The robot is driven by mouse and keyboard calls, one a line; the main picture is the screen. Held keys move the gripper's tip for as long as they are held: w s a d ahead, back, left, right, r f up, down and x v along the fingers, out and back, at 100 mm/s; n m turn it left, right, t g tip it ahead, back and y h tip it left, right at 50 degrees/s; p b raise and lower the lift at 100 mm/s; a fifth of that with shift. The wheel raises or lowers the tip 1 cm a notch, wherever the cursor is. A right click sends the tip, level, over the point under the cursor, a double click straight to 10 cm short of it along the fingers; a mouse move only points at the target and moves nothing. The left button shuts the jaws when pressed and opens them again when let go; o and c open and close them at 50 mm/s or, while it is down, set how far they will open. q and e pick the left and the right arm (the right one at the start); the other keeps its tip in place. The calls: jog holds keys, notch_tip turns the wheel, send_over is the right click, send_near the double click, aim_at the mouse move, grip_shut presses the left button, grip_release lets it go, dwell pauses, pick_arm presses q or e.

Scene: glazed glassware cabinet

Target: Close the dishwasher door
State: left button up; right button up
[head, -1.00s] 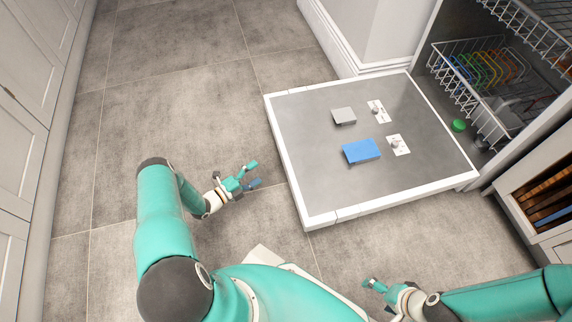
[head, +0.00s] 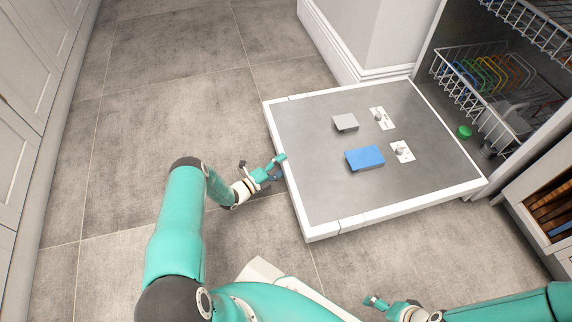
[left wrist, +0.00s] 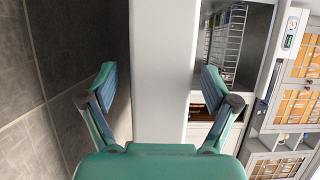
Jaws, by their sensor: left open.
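The dishwasher door (head: 330,190) is folded down, lying about level, with its grey inner face up and a white rim. My left gripper (head: 280,167) is open at the door's free edge, on the left side of the door in the head view. In the left wrist view the open fingers (left wrist: 163,88) stand on either side of the white door edge (left wrist: 163,60), with gaps showing beside it. Contact cannot be told in the head view. My right gripper (head: 374,302) is low in the head view, away from the door; its jaws are unclear.
A blue block (head: 365,158) and a grey block (head: 345,122) are on the door's inner face. Wire racks (head: 470,90) with coloured dishes show inside the dishwasher. A white wall corner (head: 345,45) stands behind the door. The floor (head: 170,80) left of the door is clear.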

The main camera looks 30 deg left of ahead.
pick_arm(q)
jog(key=shift+x, duration=1.1)
